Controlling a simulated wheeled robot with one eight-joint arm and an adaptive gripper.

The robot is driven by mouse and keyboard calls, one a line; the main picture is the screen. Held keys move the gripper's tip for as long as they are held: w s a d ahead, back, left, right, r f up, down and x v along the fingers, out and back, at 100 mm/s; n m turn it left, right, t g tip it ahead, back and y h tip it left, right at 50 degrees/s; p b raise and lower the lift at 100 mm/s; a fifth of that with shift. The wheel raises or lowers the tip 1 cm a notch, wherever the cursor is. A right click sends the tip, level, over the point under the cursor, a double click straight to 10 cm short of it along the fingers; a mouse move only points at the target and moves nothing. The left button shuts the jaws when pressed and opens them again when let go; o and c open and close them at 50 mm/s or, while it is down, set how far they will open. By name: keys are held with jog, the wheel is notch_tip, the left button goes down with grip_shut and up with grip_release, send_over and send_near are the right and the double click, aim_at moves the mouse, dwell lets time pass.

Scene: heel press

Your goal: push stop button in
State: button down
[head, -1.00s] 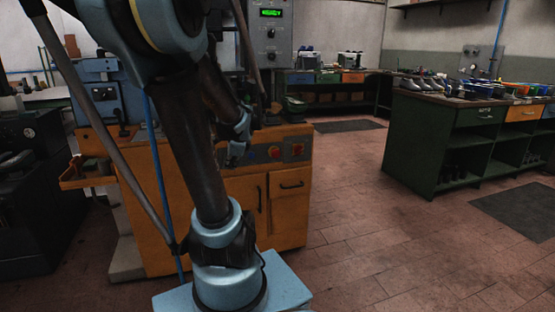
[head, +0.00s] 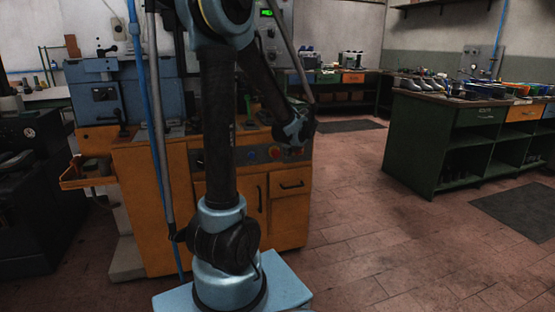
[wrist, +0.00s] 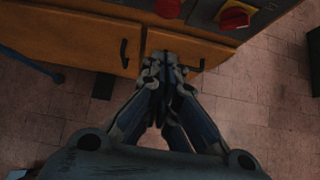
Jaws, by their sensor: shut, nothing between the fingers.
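A round red button (head: 275,153) sits on the grey control strip of the orange machine, with a red knob (head: 296,151) to its right. In the wrist view, the red button (wrist: 168,8) is cut by the top edge, and the red knob (wrist: 235,17) is at the upper right. I cannot tell for certain which one is the stop button. My gripper (wrist: 165,62) is shut and empty, pointing at the cabinet front below the controls in that view. In the head view my gripper (head: 298,132) is by the right end of the strip; its tips are unclear.
The orange machine cabinet (head: 285,205) has dark door handles (head: 292,185). A blue button (head: 252,155) is left of the red one. A green workbench (head: 420,150) stands to the right, with open tiled floor (head: 350,210) between.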

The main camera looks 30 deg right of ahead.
send_near(277, 155)
jog(key=shift+w+d+f, duration=0.1)
jog(key=shift+w+f, duration=0.45)
jog(key=shift+f, duration=0.45)
jog(key=shift+w+d+f, duration=0.1)
jog(key=shift+w+f, duration=0.45)
jog(key=shift+f, duration=0.45)
jog(key=shift+w+f, duration=0.55)
jog(key=shift+f, duration=0.45)
jog(key=shift+w+d, duration=0.25)
jog(key=shift+w, duration=0.65)
jog(key=shift+d+r, duration=0.1)
jog(key=shift+r, duration=0.25)
